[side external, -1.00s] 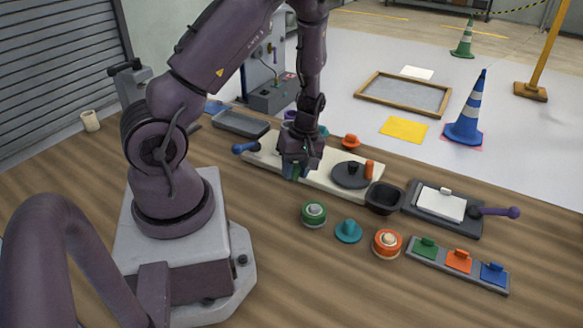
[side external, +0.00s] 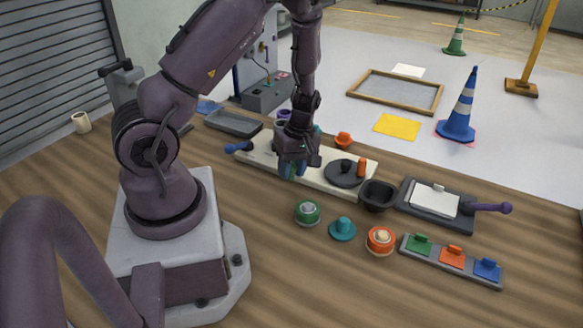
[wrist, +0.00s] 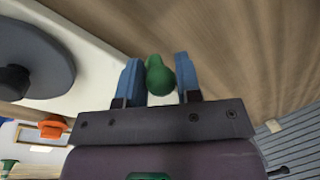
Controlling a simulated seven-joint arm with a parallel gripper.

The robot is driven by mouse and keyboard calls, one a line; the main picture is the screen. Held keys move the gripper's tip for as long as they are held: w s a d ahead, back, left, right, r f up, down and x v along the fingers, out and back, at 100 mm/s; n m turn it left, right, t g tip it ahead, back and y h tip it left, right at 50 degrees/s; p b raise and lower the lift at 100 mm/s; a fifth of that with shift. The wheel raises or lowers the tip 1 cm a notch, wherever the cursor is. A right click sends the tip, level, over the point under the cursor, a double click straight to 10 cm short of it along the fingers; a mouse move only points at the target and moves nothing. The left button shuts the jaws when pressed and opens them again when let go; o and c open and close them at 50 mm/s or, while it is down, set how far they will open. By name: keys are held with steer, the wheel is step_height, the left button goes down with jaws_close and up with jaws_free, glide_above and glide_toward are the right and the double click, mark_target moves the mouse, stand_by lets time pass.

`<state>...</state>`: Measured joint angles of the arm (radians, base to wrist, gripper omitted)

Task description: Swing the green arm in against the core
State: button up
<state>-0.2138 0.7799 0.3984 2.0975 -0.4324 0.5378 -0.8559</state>
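The green arm shows in the wrist view as a green rounded handle (wrist: 160,76) between the two blue fingers of my gripper (wrist: 158,64). The fingers are apart, with narrow gaps beside the handle. In the side view my gripper (side external: 291,172) points down at the near edge of the long cream board (side external: 325,182). To its right on the board lies a dark disc (side external: 337,181) with a black knob, perhaps the core; the disc also shows in the wrist view (wrist: 55,75). An orange peg (side external: 362,167) stands at the disc's right edge. My gripper hides the rest of the green arm.
A green-and-white roller (side external: 307,213), a teal knob (side external: 342,229) and an orange roller (side external: 380,240) stand in front of the board. A black bowl (side external: 377,196) sits at its right end. A blue handle (side external: 238,147) sticks out at the left.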

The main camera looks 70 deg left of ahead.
steer(key=o, duration=0.4)
steer(key=shift+w+r, duration=0.1)
steer(key=shift+r, duration=0.05)
steer(key=r, duration=0.4)
steer(key=w+r, duration=0.1)
steer(key=r, duration=0.3)
steer(key=w+r, duration=0.1)
steer(key=r, duration=0.3)
steer(key=shift+w+a+r, duration=0.2)
steer(key=shift+a+r, duration=0.05)
